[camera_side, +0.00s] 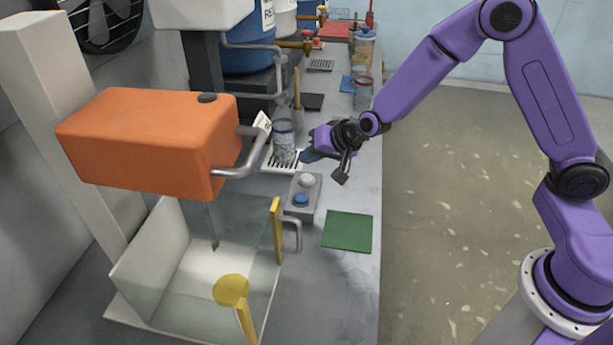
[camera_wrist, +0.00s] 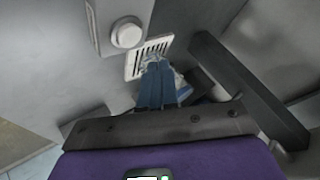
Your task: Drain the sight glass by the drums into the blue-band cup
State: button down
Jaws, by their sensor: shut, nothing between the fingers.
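A clear cup with a bluish band (camera_side: 284,126) stands upright on a white slotted drain grate (camera_side: 292,161) beside the bench's inner edge. My gripper (camera_side: 308,155) is just right of the cup, low over the bench, its blue-grey fingers shut and empty. I cannot tell whether they touch the cup. In the wrist view my fingers (camera_wrist: 155,68) point at the grate (camera_wrist: 135,66) and hide much of what stands there. A blue drum (camera_side: 247,40) and a white drum (camera_side: 286,18) stand at the back. I cannot clearly make out the sight glass near them.
A box with a white button (camera_side: 307,180) and a blue button (camera_side: 301,199) sits in front of the grate. A red-banded glass (camera_side: 363,95) stands farther back. A green mat (camera_side: 347,231) lies flat.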

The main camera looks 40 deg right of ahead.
jog(key=shift+r, duration=1.3)
dwell(0.4)
